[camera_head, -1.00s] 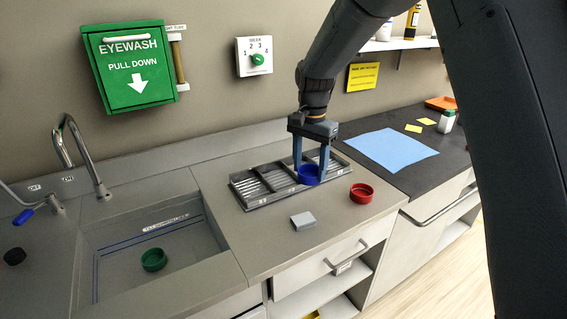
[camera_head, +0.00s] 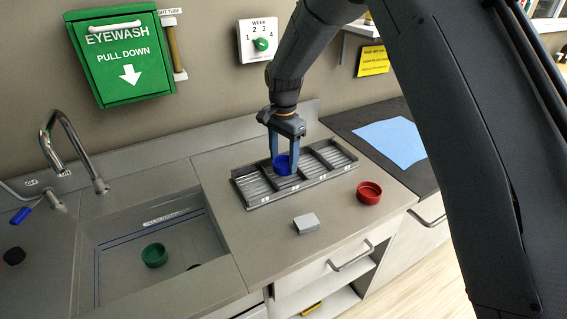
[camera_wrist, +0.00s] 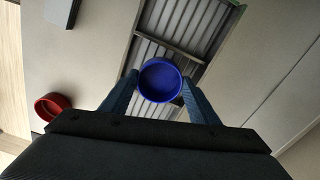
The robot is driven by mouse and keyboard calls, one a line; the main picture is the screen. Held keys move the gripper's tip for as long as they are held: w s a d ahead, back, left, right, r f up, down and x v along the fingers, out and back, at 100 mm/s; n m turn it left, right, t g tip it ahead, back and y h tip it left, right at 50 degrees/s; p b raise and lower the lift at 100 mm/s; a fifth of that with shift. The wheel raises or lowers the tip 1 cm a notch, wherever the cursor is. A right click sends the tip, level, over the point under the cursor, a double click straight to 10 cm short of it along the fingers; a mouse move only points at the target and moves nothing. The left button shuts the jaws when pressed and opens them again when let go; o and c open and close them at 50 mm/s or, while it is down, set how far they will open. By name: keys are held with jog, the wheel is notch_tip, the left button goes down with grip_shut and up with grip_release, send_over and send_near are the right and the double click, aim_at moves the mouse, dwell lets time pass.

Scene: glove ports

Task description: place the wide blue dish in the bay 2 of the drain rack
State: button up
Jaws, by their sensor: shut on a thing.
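The wide blue dish (camera_head: 282,165) is held between the fingers of my gripper (camera_head: 286,160), upright, at the middle bay of the drain rack. The grey drain rack (camera_head: 316,180) has slatted bays split by dividers and small labels on its front edge, too small to read surely. In the wrist view the dish (camera_wrist: 160,80) sits between both fingertips, with a rack divider (camera_wrist: 172,46) just beyond its rim. The slats beneath it are hidden. I cannot tell whether the dish touches the rack floor.
A red dish (camera_head: 369,192) stands on the counter right of the rack, and a small grey block (camera_head: 306,223) lies in front. A green dish (camera_head: 154,255) is in the sink at left. A blue mat (camera_head: 393,142) lies on the dark counter. The rack's left and right bays are empty.

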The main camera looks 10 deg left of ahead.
jog(key=shift+f+p, duration=0.35)
jog(key=shift+f, duration=1)
jog(key=shift+f, duration=0.1)
jog(key=o, duration=1)
notch_tip(320, 180, up, 12)
jog(key=b, duration=0.5)
jog(key=s+d+f+n, duration=0.15)
jog(key=s+d, duration=0.25)
jog(key=d, duration=0.5)
jog(key=s+d+f+n, duration=0.1)
jog(key=s+d+n, duration=0.1)
jog(key=s+d, duration=0.5)
jog(key=s+d+f+n, duration=0.1)
jog(key=s+d, duration=0.3)
jog(key=s+d+f+n+t, duration=0.1)
jog(key=s+d, duration=0.3)
jog(key=d, duration=0.1)
jog(key=s+d+f+n, duration=0.1)
jog(key=s+d+n, duration=0.1)
jog(key=s+d, duration=0.2)
jog(key=shift+s+d+f+t, duration=0.3)
jog(key=shift+s+f, duration=0.1)
jog(key=shift+s, duration=0.2)
